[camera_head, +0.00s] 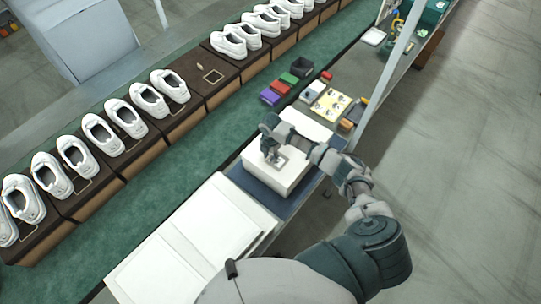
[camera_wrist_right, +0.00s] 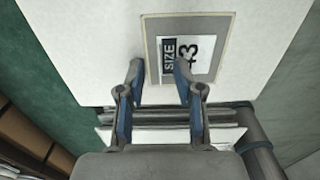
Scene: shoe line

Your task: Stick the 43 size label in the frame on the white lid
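The white lid (camera_head: 273,178) tops a box on a dark blue mat (camera_head: 243,181). In the right wrist view the lid (camera_wrist_right: 95,50) fills the upper middle. A grey-edged rectangular frame (camera_wrist_right: 147,22) is on it. The label reading "SIZE 43" (camera_wrist_right: 190,55) lies flat within the frame's border, seen turned sideways. My right gripper (camera_head: 270,157) is over the lid. In the wrist view its fingers (camera_wrist_right: 159,72) are apart with nothing between them, the tips near the label's edge. Whether they touch the lid I cannot tell. My left gripper is in neither view.
White boards or lids (camera_head: 195,240) lie flat at the left of the mat. Small coloured boxes (camera_head: 280,87) and a yellow sheet (camera_head: 331,104) lie beyond the box. A line of dark boxes with white shoes (camera_head: 102,134) runs along the green conveyor (camera_head: 165,178). A grey post (camera_head: 388,68) stands right.

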